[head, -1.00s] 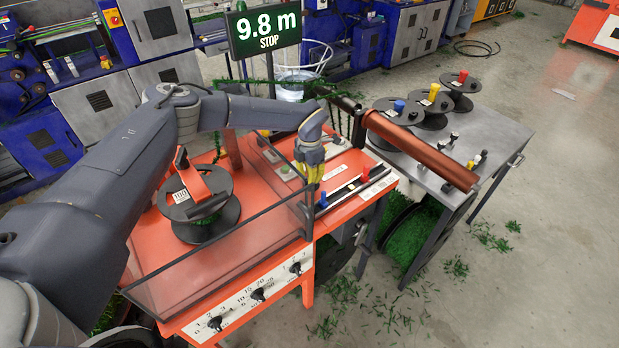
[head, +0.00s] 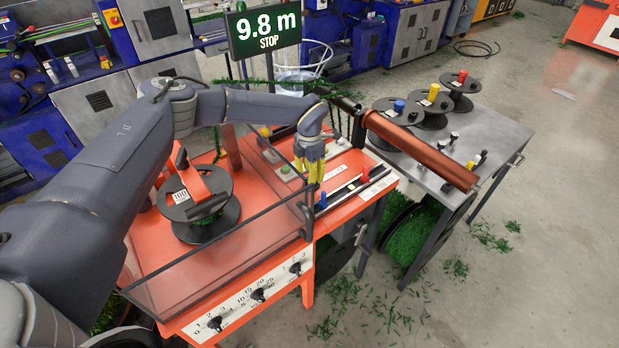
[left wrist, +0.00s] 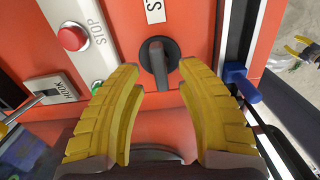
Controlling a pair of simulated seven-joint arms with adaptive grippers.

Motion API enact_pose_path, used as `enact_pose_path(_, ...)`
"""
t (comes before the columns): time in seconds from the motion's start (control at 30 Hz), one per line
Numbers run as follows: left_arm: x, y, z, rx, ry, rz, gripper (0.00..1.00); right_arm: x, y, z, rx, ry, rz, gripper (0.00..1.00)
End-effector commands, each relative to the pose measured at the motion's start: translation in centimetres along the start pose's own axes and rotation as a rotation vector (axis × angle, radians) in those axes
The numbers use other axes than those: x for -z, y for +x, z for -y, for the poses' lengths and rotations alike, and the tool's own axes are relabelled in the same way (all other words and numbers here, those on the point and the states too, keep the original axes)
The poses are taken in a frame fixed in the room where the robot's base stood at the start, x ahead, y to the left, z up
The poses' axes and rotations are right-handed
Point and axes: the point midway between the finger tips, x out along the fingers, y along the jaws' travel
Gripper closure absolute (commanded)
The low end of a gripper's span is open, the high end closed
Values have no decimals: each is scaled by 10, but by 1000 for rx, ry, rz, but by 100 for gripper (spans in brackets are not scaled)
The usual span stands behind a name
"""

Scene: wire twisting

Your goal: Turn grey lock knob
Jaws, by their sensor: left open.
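The grey lock knob (left wrist: 158,62) is a dark grey bar handle on a round black base, set on the orange panel in the left wrist view. Its bar points up and down in that picture. My left gripper (left wrist: 160,75) is open, with a yellow fingertip on each side of the knob. I see no contact; how far the tips are from the panel cannot be told. In the head view my left gripper (head: 309,180) points down over the orange machine top (head: 265,232). The knob cannot be made out there.
A red STOP button (left wrist: 72,38) sits left of the knob. A blue-handled lever (left wrist: 241,84) stands close to the right finger. A clear guard (head: 225,262) and a black spool (head: 201,220) are beside my arm. The copper roller (head: 420,148) lies to the right.

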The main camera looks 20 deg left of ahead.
Motion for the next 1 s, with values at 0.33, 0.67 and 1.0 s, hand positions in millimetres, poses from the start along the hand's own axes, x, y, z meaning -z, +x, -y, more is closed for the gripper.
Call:
enact_pose_path(0.33,0,-62,0,0,0,1,64,0,0,1,1,1,0,61)
enact_pose_path(0.67,0,-96,0,0,1,0,64,0,0,2,1,1,0,61)
enact_pose_path(1.0,0,-101,1,1,1,-1,64,0,0,2,2,1,0,61)
